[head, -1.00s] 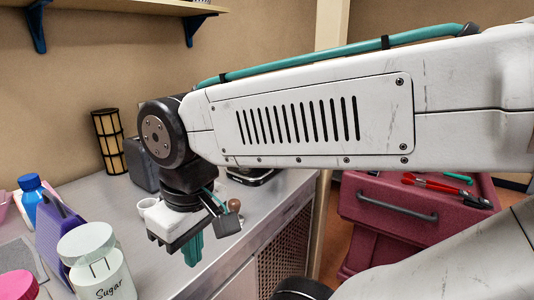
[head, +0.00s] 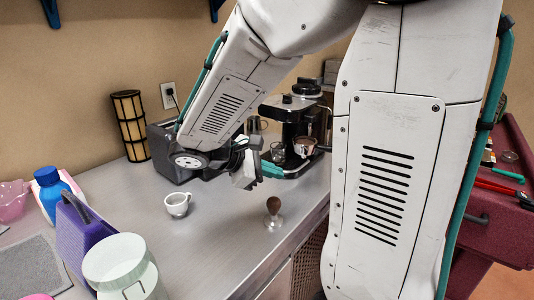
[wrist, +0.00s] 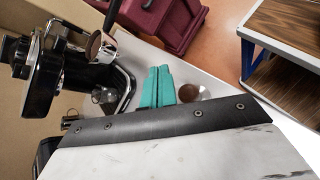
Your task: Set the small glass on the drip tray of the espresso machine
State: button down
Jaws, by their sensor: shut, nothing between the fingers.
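The espresso machine (head: 299,112) stands at the back of the counter, black and silver, and shows at the left of the wrist view (wrist: 48,62). The small clear glass (head: 278,152) is at its front left and appears to stand on the drip tray (head: 298,171); its base is partly hidden. The glass also shows in the wrist view (wrist: 104,96), beside the machine's dark body. My gripper (head: 271,170) has teal fingers pressed together with nothing between them. It is in front of the machine, close to the glass in the head view but apart from it in the wrist view (wrist: 158,82).
A tamper with a brown knob (head: 273,207) and a white cup (head: 177,204) stand on the counter (head: 225,235). A toaster-like grey box (head: 163,150) is behind my arm. A sugar jar (head: 122,265) and purple holder (head: 82,240) are at left. A red cart (head: 505,225) is at right.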

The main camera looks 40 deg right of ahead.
aim_at(273, 149)
jog(key=w+f+n+t+h, duration=0.2)
jog(key=w+n, duration=0.1)
jog(key=w, duration=0.2)
jog(key=w+d+f+n+t+h, duration=0.1)
jog(key=w+f+n+t+h, duration=0.1)
jog(key=w+n, duration=0.2)
jog(key=w+f+n+t+h, duration=0.1)
jog(key=w+f+n+h, duration=0.1)
jog(key=w, duration=0.4)
jog(key=shift+w+d+f+n+t+h, duration=0.2)
jog(key=shift+f+n, duration=0.1)
jog(key=shift+n, duration=0.15)
jog(key=shift+w+d+f+n+t+h, duration=0.1)
jog(key=shift+w+f+n+t+h, duration=0.15)
jog(key=shift+n, duration=0.2)
jog(key=shift+d+f, duration=0.15)
jog(key=d, duration=0.4)
jog(key=w+d, duration=0.1)
jog(key=d, duration=0.8)
jog(key=shift+w+d, duration=0.2)
jog(key=shift+w, duration=0.2)
